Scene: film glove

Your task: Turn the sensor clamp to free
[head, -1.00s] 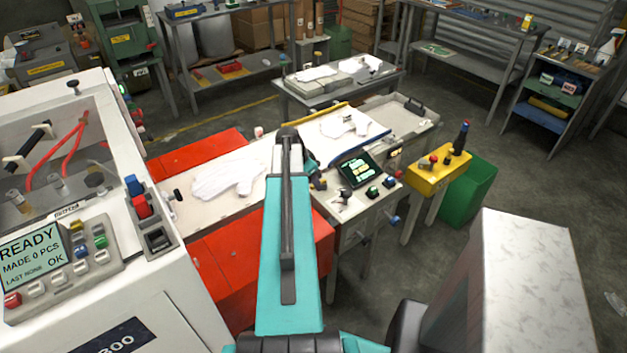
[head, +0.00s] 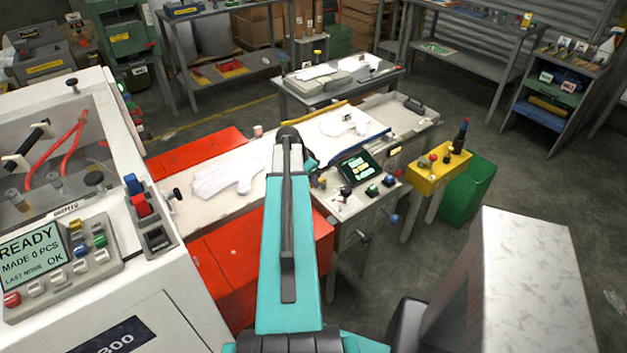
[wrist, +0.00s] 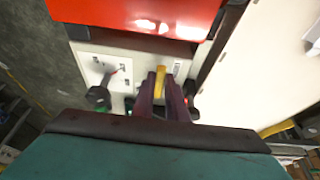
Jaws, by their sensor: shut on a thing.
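In the wrist view, my gripper (wrist: 165,92) points at a pale panel (wrist: 125,65) under a red cover. Its dark purplish fingers are shut on a narrow yellow handle (wrist: 160,78), which shows between them. I cannot read any label there, so I cannot tell the clamp's marked position. A dark knob (wrist: 98,95) on a stem stands left of the fingers, and another dark knob (wrist: 190,88) is close at their right. In the head view, my teal arm hides the fingers and what they hold.
The red machine covers (head: 265,262) lie around the arm. A white glove (head: 225,172) lies on the pale bed to its left. A small screen (head: 360,166) and control knobs are to its right, near a yellow button box (head: 440,168). A white machine (head: 130,240) fills the left.

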